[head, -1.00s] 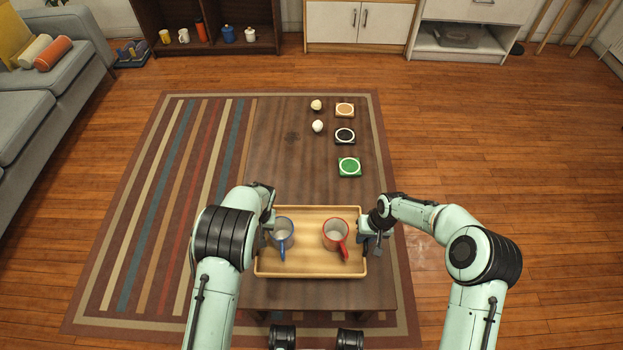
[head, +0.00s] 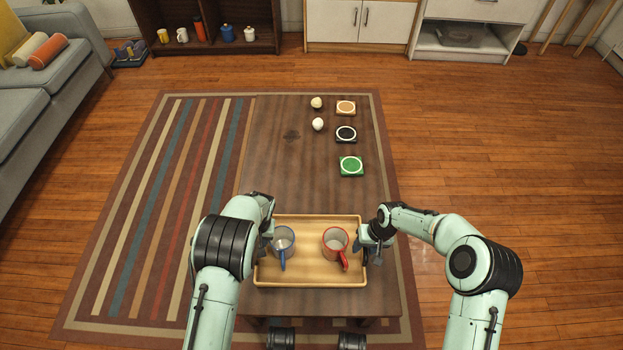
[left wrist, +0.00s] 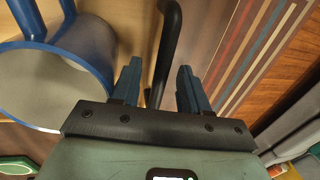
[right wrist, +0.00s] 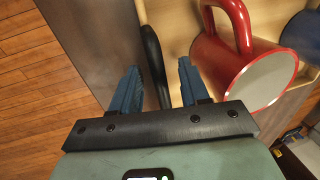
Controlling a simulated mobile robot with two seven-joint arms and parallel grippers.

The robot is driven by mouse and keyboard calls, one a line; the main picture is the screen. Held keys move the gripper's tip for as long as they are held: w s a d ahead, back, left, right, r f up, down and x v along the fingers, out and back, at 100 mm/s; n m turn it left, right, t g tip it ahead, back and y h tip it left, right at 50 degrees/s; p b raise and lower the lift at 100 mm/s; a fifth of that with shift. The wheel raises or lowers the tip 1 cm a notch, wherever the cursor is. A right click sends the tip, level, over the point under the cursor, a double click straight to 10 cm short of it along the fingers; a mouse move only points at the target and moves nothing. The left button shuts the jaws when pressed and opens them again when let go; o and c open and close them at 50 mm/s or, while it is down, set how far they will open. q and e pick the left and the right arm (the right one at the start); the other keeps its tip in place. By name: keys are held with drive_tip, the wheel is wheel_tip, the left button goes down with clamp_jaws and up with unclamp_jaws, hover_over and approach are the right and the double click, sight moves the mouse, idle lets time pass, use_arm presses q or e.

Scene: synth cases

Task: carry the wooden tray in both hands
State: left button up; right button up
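The wooden tray (head: 310,282) appears to lie level on the near end of the dark table. It carries a grey-blue mug (head: 284,242) on the left and a red mug (head: 335,243) on the right, both upright. My left gripper (head: 268,240), partly hidden by its arm, is at the tray's left end. In the left wrist view its fingers stand apart on both sides of a black handle (left wrist: 167,50). My right gripper (head: 371,251) is at the right end, its fingers apart around the other black handle (right wrist: 153,58) in the right wrist view.
The table (head: 290,180) has orange (head: 346,108), black (head: 346,134) and green (head: 351,166) coasters and two small pale round objects (head: 317,114) at its far end. A striped rug (head: 160,200) lies beneath. A sofa (head: 40,110) stands left; floor at right is clear.

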use_arm(q)
drive_tip(key=shift+r, duration=0.1)
use_arm(e)
drive_tip(key=shift+r, duration=0.2)
use_arm(q)
wheel_tip(320, 180, up, 12)
drive_tip(key=d, duration=0.2)
drive_tip(key=shift+d+f, duration=0.2)
use_arm(e)
wheel_tip(320, 180, up, 12)
drive_tip(key=d, duration=0.2)
drive_tip(key=shift+d+f, duration=0.15)
drive_tip(key=shift+f, duration=0.1)
use_arm(q)
drive_tip(key=shift+w, duration=0.1)
use_arm(e)
drive_tip(key=shift+w, duration=0.1)
